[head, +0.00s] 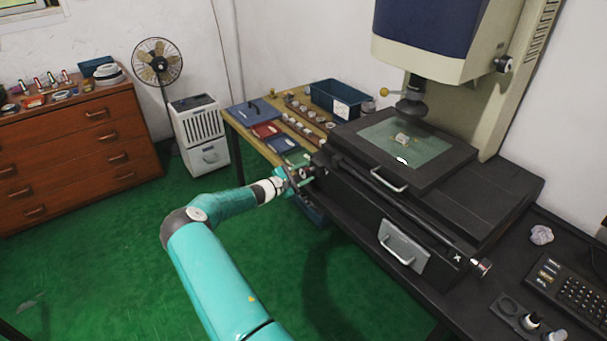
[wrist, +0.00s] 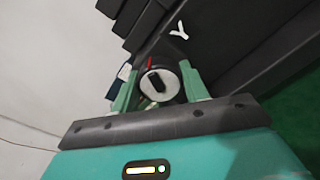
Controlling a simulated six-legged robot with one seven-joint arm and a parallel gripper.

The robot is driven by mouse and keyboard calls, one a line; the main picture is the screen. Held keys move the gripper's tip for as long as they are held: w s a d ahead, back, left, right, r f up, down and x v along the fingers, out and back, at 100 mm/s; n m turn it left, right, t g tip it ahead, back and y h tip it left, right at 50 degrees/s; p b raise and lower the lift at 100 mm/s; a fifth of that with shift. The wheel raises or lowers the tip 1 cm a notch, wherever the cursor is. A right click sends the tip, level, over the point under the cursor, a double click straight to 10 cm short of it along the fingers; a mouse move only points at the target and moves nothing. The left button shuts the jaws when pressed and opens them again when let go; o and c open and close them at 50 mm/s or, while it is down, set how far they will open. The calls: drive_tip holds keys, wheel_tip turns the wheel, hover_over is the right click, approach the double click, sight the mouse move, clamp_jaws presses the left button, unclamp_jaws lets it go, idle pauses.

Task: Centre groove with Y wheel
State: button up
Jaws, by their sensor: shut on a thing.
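The Y wheel (wrist: 159,84) is a round pale knob with a dark centre and a red mark above it. It sits below a white letter Y on the dark machine side in the wrist view. My gripper (wrist: 158,90) has one green finger on each side of the wheel and is shut on it. In the head view my gripper (head: 291,179) is at the left end of the machine's stage, and the wheel is mostly hidden there. A small pale ring-like part (head: 402,139) lies on the glass stage (head: 430,151) under the lens. Its groove is too small to make out.
The X wheel (head: 481,267) is at the machine's front right. A side table (head: 237,124) with a blue bin (head: 336,98) and trays stands behind my gripper. A keypad (head: 572,288) is at the right. Green floor (head: 130,255) is clear left of the machine.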

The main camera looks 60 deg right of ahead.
drive_tip(key=shift+m, duration=0.7)
drive_tip(key=o, duration=1)
drive_tip(key=v, duration=1.4)
